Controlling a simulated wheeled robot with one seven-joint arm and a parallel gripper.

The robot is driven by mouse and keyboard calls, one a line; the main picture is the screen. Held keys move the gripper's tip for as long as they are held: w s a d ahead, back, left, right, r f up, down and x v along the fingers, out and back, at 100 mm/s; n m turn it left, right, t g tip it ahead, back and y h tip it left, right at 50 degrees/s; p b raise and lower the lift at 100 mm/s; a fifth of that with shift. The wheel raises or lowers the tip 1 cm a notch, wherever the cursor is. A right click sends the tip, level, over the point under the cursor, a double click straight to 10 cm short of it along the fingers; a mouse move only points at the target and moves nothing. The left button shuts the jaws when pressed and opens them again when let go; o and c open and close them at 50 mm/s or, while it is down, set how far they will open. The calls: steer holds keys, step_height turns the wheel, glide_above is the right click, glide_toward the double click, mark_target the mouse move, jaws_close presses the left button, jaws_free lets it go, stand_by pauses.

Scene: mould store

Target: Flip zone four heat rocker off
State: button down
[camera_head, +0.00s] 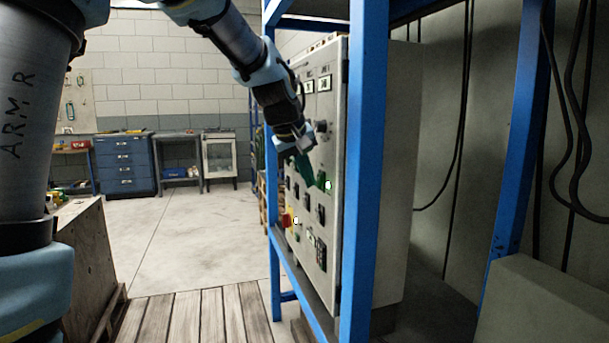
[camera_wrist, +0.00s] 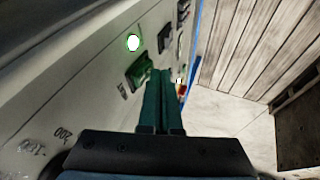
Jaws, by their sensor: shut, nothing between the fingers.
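The control panel (camera_head: 331,230) is the pale front of a cabinet in a blue frame, seen at a steep angle in the head view. A green rocker (camera_wrist: 140,70) shows in the wrist view beside a bright lit lamp (camera_wrist: 133,42), which also shows in the head view (camera_head: 328,186). My gripper (camera_wrist: 160,76) has its green fingers together and empty, with the tips right beside the green rocker. I cannot tell whether they touch it. In the head view my gripper (camera_head: 307,180) is close to the panel. The zone labels are not readable.
Several dark rockers (camera_wrist: 164,38) lie further along the panel. A red and yellow stop button (camera_head: 288,219) sits lower, with a keypad (camera_head: 321,253) nearby. A blue frame post (camera_head: 362,170) stands in front of the cabinet. The floor (camera_head: 190,235) to the left is clear.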

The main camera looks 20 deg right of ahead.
steer(key=shift+d+f, duration=0.2)
steer(key=shift+d, duration=0.05)
steer(key=shift+r+p, duration=0.75)
steer(key=shift+r, duration=0.05)
